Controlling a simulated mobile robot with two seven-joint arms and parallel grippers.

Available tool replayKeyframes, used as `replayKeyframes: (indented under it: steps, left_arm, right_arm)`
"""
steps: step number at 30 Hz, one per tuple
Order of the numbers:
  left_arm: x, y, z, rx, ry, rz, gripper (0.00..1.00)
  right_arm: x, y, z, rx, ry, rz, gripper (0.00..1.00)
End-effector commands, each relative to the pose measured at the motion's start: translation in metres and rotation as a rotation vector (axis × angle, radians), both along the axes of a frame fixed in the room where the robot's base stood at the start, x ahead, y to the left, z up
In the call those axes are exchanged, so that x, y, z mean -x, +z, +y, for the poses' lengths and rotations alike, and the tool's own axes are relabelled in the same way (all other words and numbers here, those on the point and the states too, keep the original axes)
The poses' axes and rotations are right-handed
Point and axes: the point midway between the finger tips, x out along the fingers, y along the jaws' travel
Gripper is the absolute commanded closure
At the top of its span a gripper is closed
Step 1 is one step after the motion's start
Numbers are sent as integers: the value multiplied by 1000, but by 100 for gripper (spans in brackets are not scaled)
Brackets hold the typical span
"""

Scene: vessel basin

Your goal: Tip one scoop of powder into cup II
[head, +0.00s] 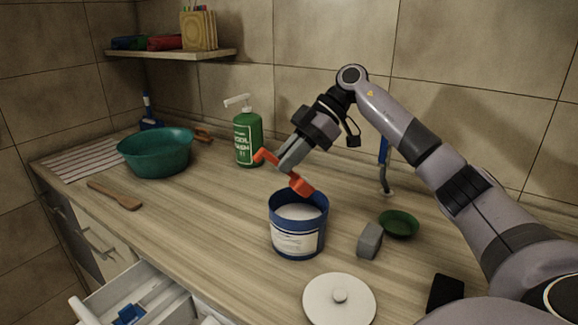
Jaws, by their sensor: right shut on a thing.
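My right gripper (291,157) is shut on an orange-red scoop (302,187), which sticks out on both sides of the grey fingers. The scoop's lower end is just above the back rim of an open blue tub (296,240) with a white label. White powder (298,212) shows inside the tub. I cannot tell whether the scoop holds powder or touches the rim. I cannot make out any cup marked II. My left gripper is not in view.
A white knobbed lid (339,301), a grey block (369,241) and a small green bowl (399,223) lie near the tub. A green pump bottle (248,142) stands behind. A teal basin (155,154) and wooden spatula (115,196) are left. A drawer (150,299) is open in front.

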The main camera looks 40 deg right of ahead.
Motion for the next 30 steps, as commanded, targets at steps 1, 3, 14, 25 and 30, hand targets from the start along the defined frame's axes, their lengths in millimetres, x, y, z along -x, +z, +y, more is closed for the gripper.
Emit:
replayKeyframes:
  steps: [1, 3, 14, 25, 30]
  left_arm:
    - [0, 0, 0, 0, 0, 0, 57]
    - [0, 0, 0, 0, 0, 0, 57]
    - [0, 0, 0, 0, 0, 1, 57]
    - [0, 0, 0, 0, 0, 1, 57]
    - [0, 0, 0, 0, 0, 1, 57]
  right_arm:
    - [-1, 5, 5, 40, 7, 6, 100]
    - [-3, 8, 9, 97, 6, 24, 100]
    - [-9, 22, 29, 410, 6, 127, 100]
    - [-13, 29, 37, 577, 0, 187, 100]
    - [-13, 29, 38, 581, 1, 189, 100]
